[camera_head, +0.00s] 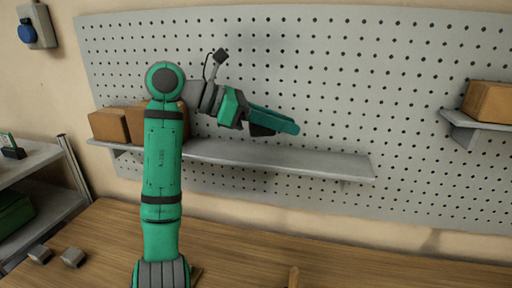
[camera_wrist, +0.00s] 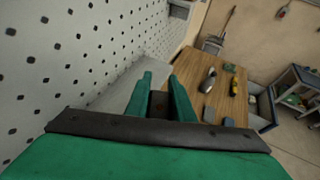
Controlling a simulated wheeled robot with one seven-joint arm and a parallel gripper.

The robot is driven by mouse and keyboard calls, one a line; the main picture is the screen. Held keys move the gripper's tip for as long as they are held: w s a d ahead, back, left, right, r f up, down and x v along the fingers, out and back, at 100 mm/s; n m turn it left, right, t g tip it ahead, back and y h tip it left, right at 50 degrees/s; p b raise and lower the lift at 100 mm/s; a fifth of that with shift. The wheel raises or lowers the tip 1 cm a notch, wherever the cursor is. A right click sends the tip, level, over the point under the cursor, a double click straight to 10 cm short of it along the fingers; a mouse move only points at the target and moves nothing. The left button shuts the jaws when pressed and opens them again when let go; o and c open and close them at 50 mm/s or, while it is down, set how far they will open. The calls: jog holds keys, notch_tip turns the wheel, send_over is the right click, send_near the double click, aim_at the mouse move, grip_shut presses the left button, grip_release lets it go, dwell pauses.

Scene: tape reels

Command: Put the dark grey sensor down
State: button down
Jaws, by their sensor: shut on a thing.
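My gripper (camera_head: 284,121) is raised in front of the pegboard and above the grey shelf (camera_head: 285,159), its fingers pointing right. In the wrist view my gripper (camera_wrist: 160,86) has its two green fingers shut on a dark block, which I take to be the dark grey sensor (camera_wrist: 158,104). In the head view a dark part (camera_head: 262,130) shows beneath the fingers; I cannot tell whether it is the sensor. The fingers hide much of the held thing. The shelf (camera_wrist: 118,92) also shows behind the fingers in the wrist view.
Cardboard boxes (camera_head: 110,125) stand at the shelf's left end; its middle and right look bare. Another box (camera_head: 490,101) is on a small right shelf. Two grey blocks (camera_head: 73,257) lie on the wooden table (camera_head: 330,262). A rack (camera_head: 30,158) stands at left.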

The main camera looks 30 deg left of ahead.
send_over(265, 157)
jog(key=d, duration=0.1)
jog(key=f, duration=0.4)
jog(key=s+f, duration=0.1)
jog(key=f, duration=0.1)
jog(key=shift+f, duration=0.2)
jog(key=shift+w+a+f, duration=0.3)
jog(key=shift+w+f, duration=0.1)
jog(key=shift+f, duration=0.2)
jog(key=shift+w+a+f, duration=0.15)
jog(key=shift+f, duration=1.55)
jog(key=shift+f, duration=0.1)
jog(key=c, duration=1.5)
grip_release()
jog(key=shift+c, duration=0.2)
jog(key=v, duration=1.2)
